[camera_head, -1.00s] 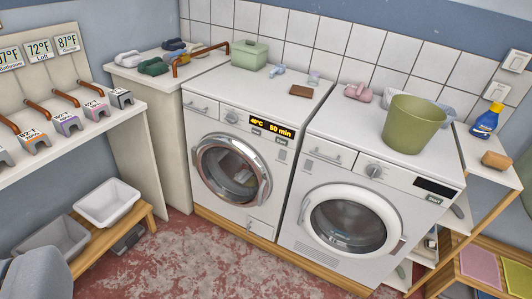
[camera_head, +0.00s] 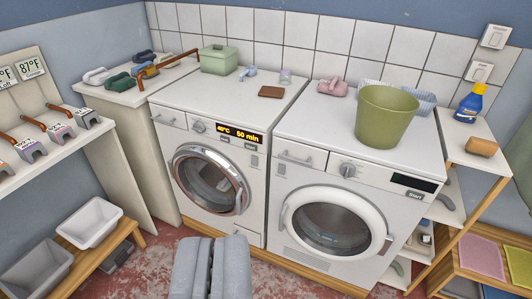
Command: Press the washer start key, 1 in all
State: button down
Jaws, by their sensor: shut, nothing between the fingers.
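The left machine (camera_head: 172,140) has a chrome-ringed door (camera_head: 208,178), a knob and a lit display (camera_head: 238,132) reading 40°C and 50 min. Two small keys sit just below the display; the right-hand one (camera_head: 250,147) seems to carry a start label, though it is tiny. The right machine (camera_head: 285,182) has a white-ringed door, a dark display (camera_head: 414,182) and a key marked Start (camera_head: 415,195). My gripper (camera_head: 212,242) is shut and empty at the bottom middle. It shows in front of the left machine's lower part, apart from the keys.
A green basket (camera_head: 386,117) stands on the right machine, and a green box (camera_head: 218,60) on the left one. A wooden shelf unit (camera_head: 465,143) stands at the right. Grey tubs (camera_head: 90,222) sit on a low bench at the left. The floor between is clear.

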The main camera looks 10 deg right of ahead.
aim_at(248, 145)
jog(key=z, duration=0.1)
jog(key=i, duration=1)
jog(key=u, duration=0.1)
